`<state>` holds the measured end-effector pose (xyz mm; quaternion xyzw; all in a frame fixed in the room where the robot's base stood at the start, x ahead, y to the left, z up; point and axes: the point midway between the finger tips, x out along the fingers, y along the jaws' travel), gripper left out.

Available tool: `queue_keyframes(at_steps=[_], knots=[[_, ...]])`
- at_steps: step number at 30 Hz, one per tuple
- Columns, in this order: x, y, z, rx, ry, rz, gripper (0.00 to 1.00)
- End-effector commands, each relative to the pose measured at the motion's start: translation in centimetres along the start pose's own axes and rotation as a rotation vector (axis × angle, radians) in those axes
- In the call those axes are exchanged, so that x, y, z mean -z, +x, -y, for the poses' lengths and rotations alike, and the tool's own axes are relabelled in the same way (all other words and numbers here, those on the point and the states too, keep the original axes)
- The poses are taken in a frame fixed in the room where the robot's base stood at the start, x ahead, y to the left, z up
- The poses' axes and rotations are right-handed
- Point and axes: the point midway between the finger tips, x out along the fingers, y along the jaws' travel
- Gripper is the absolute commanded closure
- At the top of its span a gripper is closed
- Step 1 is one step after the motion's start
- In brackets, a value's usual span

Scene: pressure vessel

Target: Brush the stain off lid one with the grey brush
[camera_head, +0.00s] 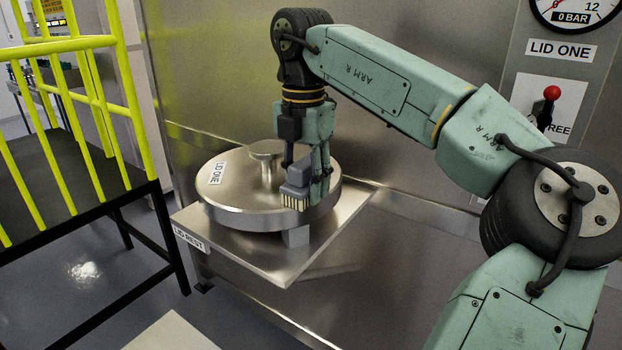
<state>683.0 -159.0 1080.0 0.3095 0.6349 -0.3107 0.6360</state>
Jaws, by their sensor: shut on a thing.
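Lid one (233,196) is a round, shiny metal lid with a knob (266,149) on top and a label reading LID ONE. It lies flat on the lid rest (262,262), a square metal plate. My gripper (306,186) is shut on the grey brush (299,178), over the right front part of the lid. The brush's pale bristles (298,197) point down near the lid's front rim; I cannot tell whether they touch it. No stain shows clearly on the visible lid; the brush and gripper hide part of its right side.
Yellow railings (92,110) on a dark platform (85,205) stand at the left. A metal wall rises behind the lid. At the right are a gauge (573,10), a LID ONE sign (561,49) and a red-knobbed lever (551,93). Floor is open at lower left.

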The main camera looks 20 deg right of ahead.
Motion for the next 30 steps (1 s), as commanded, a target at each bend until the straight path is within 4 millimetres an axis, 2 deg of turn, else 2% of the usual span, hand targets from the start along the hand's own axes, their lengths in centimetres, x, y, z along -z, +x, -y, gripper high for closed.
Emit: queue_keyframes(at_steps=[6,14,24,30], knots=[[0.0,-0.2,-2.0,0.000,-0.002,-0.002,0.83],[0.0,-0.2,-3.0,-0.001,-0.002,-0.002,0.83],[0.0,-0.1,-5.7,-0.001,-0.002,-0.002,0.83],[0.0,0.1,-5.9,-0.001,0.000,-0.001,0.83]])
